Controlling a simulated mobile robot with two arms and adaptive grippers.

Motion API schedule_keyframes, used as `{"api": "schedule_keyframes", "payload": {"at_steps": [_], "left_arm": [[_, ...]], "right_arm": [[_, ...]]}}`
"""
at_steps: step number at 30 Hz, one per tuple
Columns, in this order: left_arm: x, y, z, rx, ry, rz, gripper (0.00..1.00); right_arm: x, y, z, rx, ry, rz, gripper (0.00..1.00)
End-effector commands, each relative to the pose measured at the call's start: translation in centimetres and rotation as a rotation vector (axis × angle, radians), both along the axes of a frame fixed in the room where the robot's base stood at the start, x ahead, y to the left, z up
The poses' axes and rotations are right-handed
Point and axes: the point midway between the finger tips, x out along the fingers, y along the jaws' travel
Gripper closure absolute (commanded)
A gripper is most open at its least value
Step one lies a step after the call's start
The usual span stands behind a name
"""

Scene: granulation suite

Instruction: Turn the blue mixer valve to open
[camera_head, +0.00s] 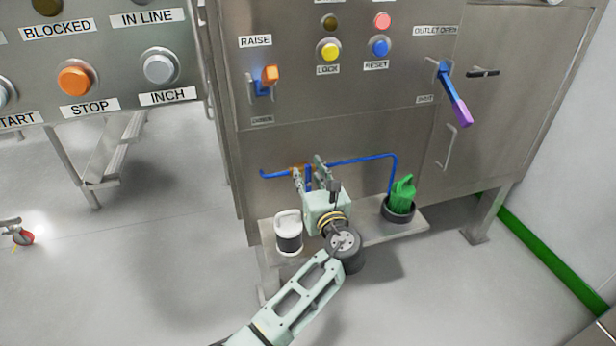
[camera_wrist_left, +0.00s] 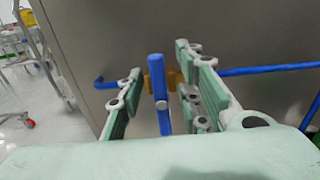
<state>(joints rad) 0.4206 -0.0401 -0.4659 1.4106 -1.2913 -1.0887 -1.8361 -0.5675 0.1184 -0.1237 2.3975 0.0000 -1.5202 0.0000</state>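A blue valve handle (camera_wrist_left: 159,105) stands upright on a brass-coloured valve body (camera_wrist_left: 172,78) on the blue pipe (camera_wrist_left: 262,70), low on the steel cabinet front. The handle lies across the pipe line. In the head view the handle (camera_head: 308,178) is partly covered by my gripper. My left gripper (camera_wrist_left: 157,75) is open, with one finger on each side of the handle. Gaps show between the handle and both fingers in the left wrist view. In the head view my left gripper (camera_head: 309,172) reaches the pipe from below. My right gripper is in neither view.
A steel shelf (camera_head: 412,226) under the pipe carries a white-and-black container (camera_head: 288,232) and a green item in a black bowl (camera_head: 398,212). Above are an orange-tipped lever (camera_head: 268,78), a purple-tipped blue lever (camera_head: 456,97) labelled OUTLET OPEN, and buttons.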

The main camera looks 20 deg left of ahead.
Motion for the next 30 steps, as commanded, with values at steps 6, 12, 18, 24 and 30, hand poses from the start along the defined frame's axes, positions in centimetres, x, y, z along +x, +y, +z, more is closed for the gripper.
{"api": "schedule_keyframes", "payload": {"at_steps": [6,12,18,24,30], "left_arm": [[0.55,0.38,-0.04,-0.001,0.001,-0.001,0.68],[0.52,0.37,-0.03,-0.001,0.000,0.000,0.73],[0.52,0.36,-0.04,-0.001,0.000,-0.001,0.90],[0.50,0.36,-0.05,-0.001,0.000,0.000,1.00],[0.48,0.40,-0.06,-0.005,-0.001,0.001,1.00]], "right_arm": [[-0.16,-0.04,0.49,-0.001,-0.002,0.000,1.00],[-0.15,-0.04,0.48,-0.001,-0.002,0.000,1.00],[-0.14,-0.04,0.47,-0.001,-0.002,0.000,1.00],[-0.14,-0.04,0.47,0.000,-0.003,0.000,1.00],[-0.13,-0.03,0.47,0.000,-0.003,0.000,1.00]]}}
